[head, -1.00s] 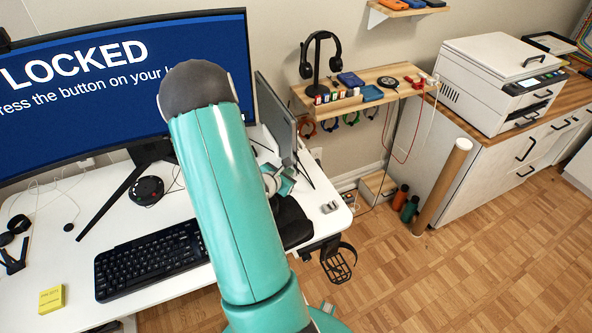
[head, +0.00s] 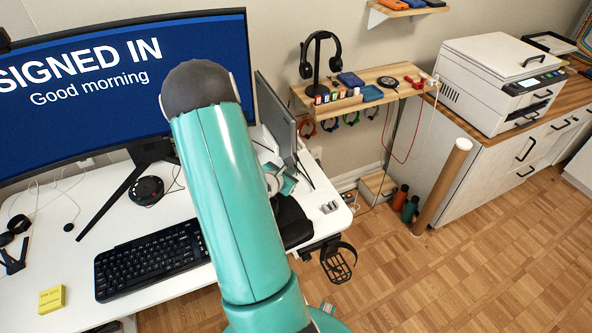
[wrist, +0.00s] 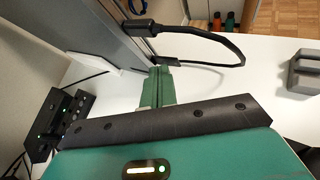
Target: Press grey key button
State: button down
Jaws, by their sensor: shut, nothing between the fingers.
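The wide monitor (head: 120,85) in the head view reads "SIGNED IN Good morning". My gripper (wrist: 158,74) shows in the wrist view as narrow green fingers, shut, close beside a grey panel at the desk's back. In the head view, my teal arm covers most of the gripper and the desk behind it. I cannot make out the grey key or its button; it may be hidden by the fingers. A black device with small lights (wrist: 60,122) lies left of the fingers. I cannot tell whether the fingertips touch anything.
A black cable (wrist: 225,45) loops just past the fingers. A grey two-part block (wrist: 302,74) lies to their right. The keyboard (head: 150,260) and a yellow note pad (head: 52,299) are on the white desk. The grey panel (wrist: 85,30) stands at the left.

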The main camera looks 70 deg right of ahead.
jog(key=shift+w+a, duration=0.55)
jog(key=shift+w+a, duration=1.75)
jog(key=shift+a, duration=0.05)
